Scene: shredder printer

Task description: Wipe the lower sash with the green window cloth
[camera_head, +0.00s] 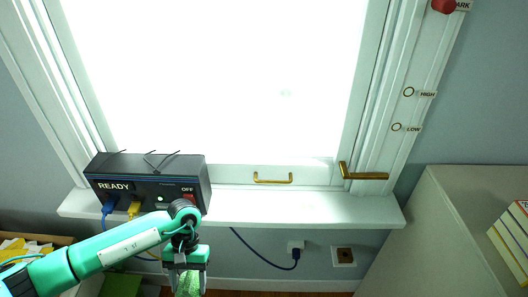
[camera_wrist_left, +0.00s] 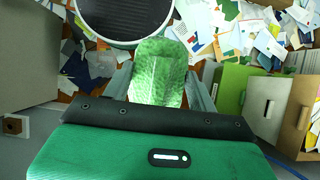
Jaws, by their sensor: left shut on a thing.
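The lower sash (camera_head: 225,172) fills the upper middle of the head view, its pane bright white, with a brass pull handle (camera_head: 272,178) on its bottom rail. My left gripper (camera_head: 188,282) is at the bottom edge of the head view, below the sill and well apart from the sash. It is shut on the green window cloth (camera_head: 189,287), partly cut off there. In the left wrist view the cloth (camera_wrist_left: 158,72) shows as a mottled green pad between the fingers (camera_wrist_left: 158,98). My right gripper is not in view.
A black box marked READY (camera_head: 140,183) stands on the left of the white sill (camera_head: 310,207), with cables attached. A brass lever (camera_head: 365,174) sits at the sash's right. A cabinet (camera_head: 440,240) is at right. Papers (camera_wrist_left: 245,40) litter the floor near a round bin (camera_wrist_left: 122,14).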

